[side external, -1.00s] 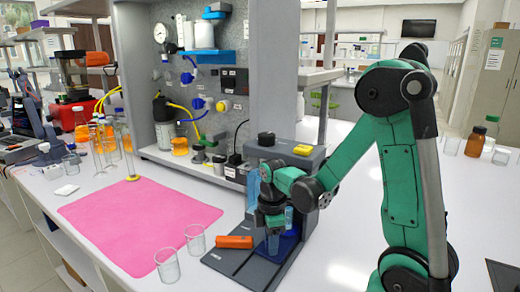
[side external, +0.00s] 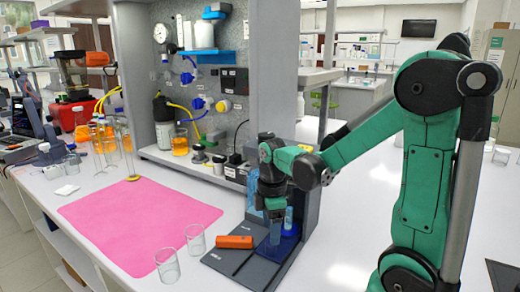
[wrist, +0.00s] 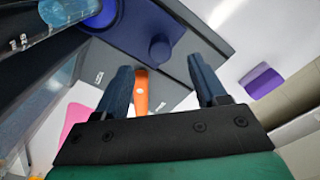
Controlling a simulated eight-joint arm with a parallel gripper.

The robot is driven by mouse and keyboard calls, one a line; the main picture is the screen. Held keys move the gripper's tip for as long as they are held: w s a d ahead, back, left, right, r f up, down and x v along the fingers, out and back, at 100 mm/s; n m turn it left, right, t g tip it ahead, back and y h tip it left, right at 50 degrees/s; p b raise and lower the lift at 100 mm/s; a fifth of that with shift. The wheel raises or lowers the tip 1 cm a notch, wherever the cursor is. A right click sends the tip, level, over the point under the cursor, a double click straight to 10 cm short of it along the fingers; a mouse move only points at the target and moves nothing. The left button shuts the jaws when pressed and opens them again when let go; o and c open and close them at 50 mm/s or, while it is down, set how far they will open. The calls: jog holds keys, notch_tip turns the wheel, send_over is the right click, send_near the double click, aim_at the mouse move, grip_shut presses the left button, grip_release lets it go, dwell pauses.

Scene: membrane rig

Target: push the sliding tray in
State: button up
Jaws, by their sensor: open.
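The blue sliding tray (side external: 290,246) sits low at the front of the grey rig, on a dark base. In the wrist view the blue tray (wrist: 125,18) shows at the top, with a round blue knob (wrist: 160,48) on it. My gripper (side external: 275,237) points down over the tray area in the side view. Its two dark blue fingers (wrist: 160,76) are apart, with nothing held between them. The knob lies beyond the fingertips in the wrist view; contact cannot be told. My gripper and arm hide part of the rig and tray in the side view.
Two empty glass beakers (side external: 167,265) stand near the front edge. A pink mat (side external: 140,222) lies to the left. A grey equipment panel (side external: 212,105) stands behind. The bench right of the rig is clear.

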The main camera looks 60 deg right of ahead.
jog(key=shift+r, duration=0.85)
jog(key=m, duration=0.5)
jog(key=shift+d+f, duration=0.1)
jog(key=shift+f, duration=0.1)
jog(key=shift+f+m, duration=0.15)
jog(key=shift+m, duration=0.95)
jog(key=shift+f, duration=2.7)
grip_shut()
